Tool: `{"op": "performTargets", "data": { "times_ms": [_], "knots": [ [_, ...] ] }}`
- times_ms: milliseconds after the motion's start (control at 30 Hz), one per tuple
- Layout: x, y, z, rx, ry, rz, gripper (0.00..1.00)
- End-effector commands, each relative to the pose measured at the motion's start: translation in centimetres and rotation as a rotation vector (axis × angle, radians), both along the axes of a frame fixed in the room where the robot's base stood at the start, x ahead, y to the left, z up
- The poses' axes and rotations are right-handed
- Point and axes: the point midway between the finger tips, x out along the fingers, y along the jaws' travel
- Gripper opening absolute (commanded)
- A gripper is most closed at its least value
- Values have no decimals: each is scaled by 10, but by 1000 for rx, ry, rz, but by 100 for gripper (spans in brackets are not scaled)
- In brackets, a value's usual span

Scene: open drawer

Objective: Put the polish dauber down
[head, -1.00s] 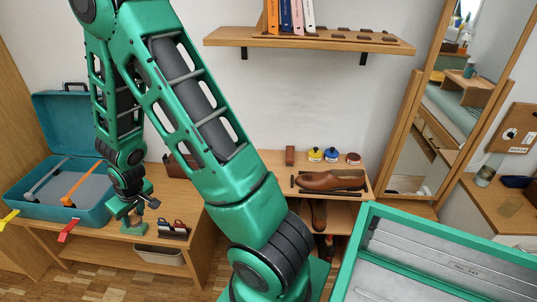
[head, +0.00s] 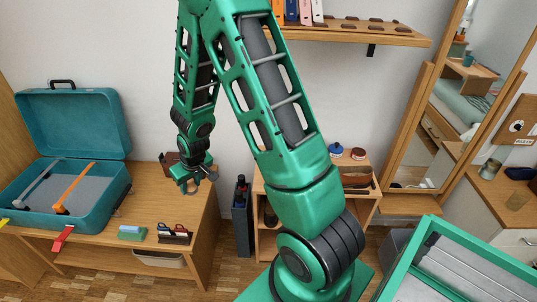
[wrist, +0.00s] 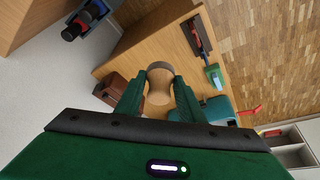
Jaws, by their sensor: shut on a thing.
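The polish dauber (wrist: 158,92) is a pale wooden, waisted piece with a darker round end. In the wrist view it sits between the two fingers of my gripper (wrist: 158,98), which is shut on it. The dauber appears held above the bench top; I cannot tell the exact gap. My fingers hide its sides.
An open teal suitcase (head: 85,215) stands at the bench's left. A green block (head: 132,232) and a dark rack with red items (head: 174,234) lie along the front. A brown object (head: 168,160) is behind my gripper. The bench's middle is clear.

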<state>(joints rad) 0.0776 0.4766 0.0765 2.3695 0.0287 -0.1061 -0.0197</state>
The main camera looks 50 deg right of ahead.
Motion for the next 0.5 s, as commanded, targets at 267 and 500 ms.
{"op": "performTargets", "data": {
  "times_ms": [267,500],
  "knots": [
    [7,-26,1,2,6,-7,11],
    [19,-112,7,11,15,1,11]
  ]
}}
